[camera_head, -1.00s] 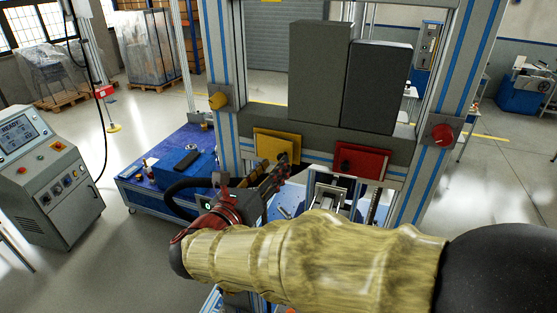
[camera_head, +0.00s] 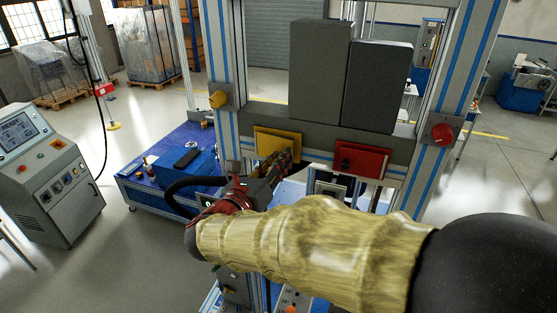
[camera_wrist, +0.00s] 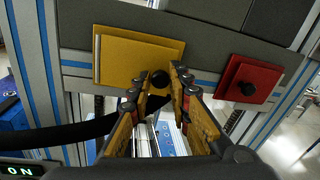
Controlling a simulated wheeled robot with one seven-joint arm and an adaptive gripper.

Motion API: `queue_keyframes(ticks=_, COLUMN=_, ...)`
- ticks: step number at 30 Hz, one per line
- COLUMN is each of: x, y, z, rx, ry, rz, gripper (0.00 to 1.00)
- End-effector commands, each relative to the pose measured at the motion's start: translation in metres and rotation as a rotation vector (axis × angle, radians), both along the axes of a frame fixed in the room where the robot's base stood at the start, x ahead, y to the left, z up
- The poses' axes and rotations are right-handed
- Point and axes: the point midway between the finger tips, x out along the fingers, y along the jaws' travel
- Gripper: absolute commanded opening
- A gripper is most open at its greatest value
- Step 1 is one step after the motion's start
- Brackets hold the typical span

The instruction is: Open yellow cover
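The yellow cover (camera_head: 277,143) is a flat panel on the grey crossbeam of the frame. In the wrist view the yellow cover (camera_wrist: 128,58) has a black knob (camera_wrist: 160,79) at its lower right corner. My gripper (camera_head: 287,158) is at the lower right part of the cover. In the wrist view my gripper (camera_wrist: 164,74) is open, with one finger on each side of the knob. I cannot tell whether the fingers touch it. The cover lies against the beam.
A red cover (camera_head: 361,160) with a black knob sits to the right on the same beam. A yellow knob (camera_head: 218,99) and a red knob (camera_head: 442,134) are on the frame posts. Two dark blocks (camera_head: 319,70) stand above the beam. A control console (camera_head: 48,173) stands at left.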

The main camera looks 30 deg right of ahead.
Motion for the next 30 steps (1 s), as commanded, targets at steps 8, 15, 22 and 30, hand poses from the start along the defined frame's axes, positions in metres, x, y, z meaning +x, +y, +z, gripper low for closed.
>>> queue_keyframes(ticks=8, x=0.0000, y=0.0001, z=0.0000, rx=0.000, ry=0.000, rz=0.000, gripper=0.02)
queue_keyframes(ticks=15, x=0.0000, y=0.0001, z=0.0000, rx=0.000, ry=0.000, rz=0.000, gripper=0.00)
queue_keyframes(ticks=22, x=0.0000, y=0.0001, z=0.0000, rx=0.000, ry=0.000, rz=0.000, gripper=0.00)
queue_keyframes(ticks=30, x=0.0010, y=0.0030, z=0.0001, rx=0.000, ry=0.001, rz=-0.006, gripper=0.00)
